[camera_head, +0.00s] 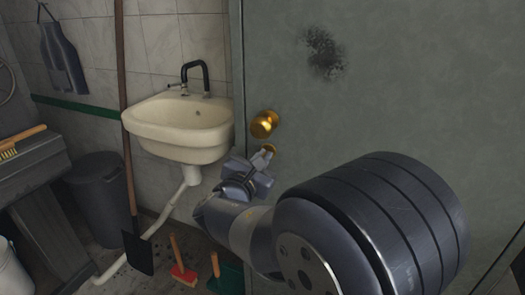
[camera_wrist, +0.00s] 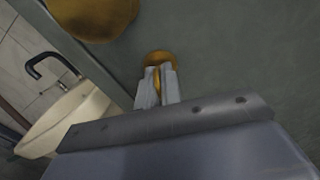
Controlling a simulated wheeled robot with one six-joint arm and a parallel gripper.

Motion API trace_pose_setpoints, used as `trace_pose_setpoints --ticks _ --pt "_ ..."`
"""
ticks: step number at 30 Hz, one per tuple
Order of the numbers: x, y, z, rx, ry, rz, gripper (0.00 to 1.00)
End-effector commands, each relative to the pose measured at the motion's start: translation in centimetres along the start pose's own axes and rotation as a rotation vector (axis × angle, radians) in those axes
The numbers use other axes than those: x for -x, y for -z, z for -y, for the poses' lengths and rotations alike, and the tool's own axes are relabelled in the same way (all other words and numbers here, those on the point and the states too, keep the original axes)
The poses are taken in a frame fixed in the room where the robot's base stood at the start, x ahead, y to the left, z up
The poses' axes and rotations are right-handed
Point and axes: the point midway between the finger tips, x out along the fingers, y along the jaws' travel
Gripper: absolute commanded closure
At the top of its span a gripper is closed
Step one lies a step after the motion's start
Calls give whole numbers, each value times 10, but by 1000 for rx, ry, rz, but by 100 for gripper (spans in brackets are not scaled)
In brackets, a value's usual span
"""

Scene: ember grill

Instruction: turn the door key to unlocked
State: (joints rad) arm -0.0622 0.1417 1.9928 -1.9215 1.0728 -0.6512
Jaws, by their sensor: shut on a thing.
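The grey-green door (camera_head: 400,90) fills the right half of the head view, with a dark smudge on its upper part. A round brass knob (camera_head: 264,124) sits near its left edge; it also shows at the top left of the wrist view (camera_wrist: 95,14). Below the knob is a small brass lock plate (camera_head: 269,148). In the wrist view my gripper (camera_wrist: 158,80) is shut on the brass key (camera_wrist: 155,78) at the round plate (camera_wrist: 159,57). The fingers hide most of the key, so I cannot tell its angle well.
A cream sink (camera_head: 180,125) with a dark tap stands left of the door. A shovel (camera_head: 137,250), small brushes (camera_head: 182,262) and a dark bin (camera_head: 98,195) are on the left. The door surface right of the knob is clear.

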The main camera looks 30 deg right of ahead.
Motion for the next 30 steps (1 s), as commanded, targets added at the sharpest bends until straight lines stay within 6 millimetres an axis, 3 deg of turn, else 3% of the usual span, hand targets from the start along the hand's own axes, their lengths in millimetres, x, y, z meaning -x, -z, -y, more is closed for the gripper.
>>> trace_pose_setpoints --ticks 12,30 --pt "0 -1 -1 234 0 -1 100" --pt "0 0 0 282 0 0 100"
